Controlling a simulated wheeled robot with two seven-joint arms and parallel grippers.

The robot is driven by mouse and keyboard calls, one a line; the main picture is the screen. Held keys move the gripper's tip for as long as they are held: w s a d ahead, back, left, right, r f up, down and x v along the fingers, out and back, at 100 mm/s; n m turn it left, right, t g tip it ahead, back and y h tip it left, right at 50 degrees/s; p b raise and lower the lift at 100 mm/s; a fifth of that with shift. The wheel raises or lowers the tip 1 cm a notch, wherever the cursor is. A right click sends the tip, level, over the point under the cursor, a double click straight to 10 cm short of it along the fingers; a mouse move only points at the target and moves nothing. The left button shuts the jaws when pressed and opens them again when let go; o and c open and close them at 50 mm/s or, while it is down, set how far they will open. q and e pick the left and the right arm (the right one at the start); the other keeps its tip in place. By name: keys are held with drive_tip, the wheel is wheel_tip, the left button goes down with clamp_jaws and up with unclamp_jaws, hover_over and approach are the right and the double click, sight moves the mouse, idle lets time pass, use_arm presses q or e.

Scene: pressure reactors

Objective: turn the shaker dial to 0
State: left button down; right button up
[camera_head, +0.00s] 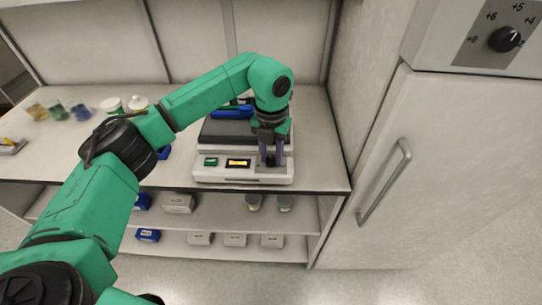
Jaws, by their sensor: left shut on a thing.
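The shaker (212,175) is a white box with a dark top plate, standing on the bench near its right end. Its front panel has a green switch (211,162) and a small lit yellow display (238,163). My left gripper (270,159) points down at the right part of this front panel and is shut on the small dark shaker dial there. The fingers hide most of the dial, so its setting cannot be read. The display is too small to read. My right gripper is not in view.
A fridge-like cabinet (450,170) with a handle (386,182) and a temperature knob (504,39) stands close on the right. Small jars (56,111) stand at the bench's left. A blue thing (232,112) lies on the shaker. Shelves below hold boxes (178,203).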

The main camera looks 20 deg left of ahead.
use_arm(q)
drive_tip(key=n, duration=0.3)
drive_tip(key=shift+w+r+n, duration=0.15)
drive_tip(key=shift+r+n, duration=0.05)
drive_tip(key=shift+n, duration=0.2)
drive_tip(key=n, duration=0.3)
drive_tip(key=shift+n+b, duration=0.3)
drive_tip(key=shift+b, duration=0.05)
drive_tip(key=n, duration=0.3)
drive_tip(key=shift+n, duration=0.4)
drive_tip(key=shift+r+n, duration=0.1)
drive_tip(key=shift+n, duration=1.8)
drive_tip(key=c, duration=0.5)
unclamp_jaws()
drive_tip(key=shift+s, duration=0.2)
drive_tip(key=shift+f, duration=0.2)
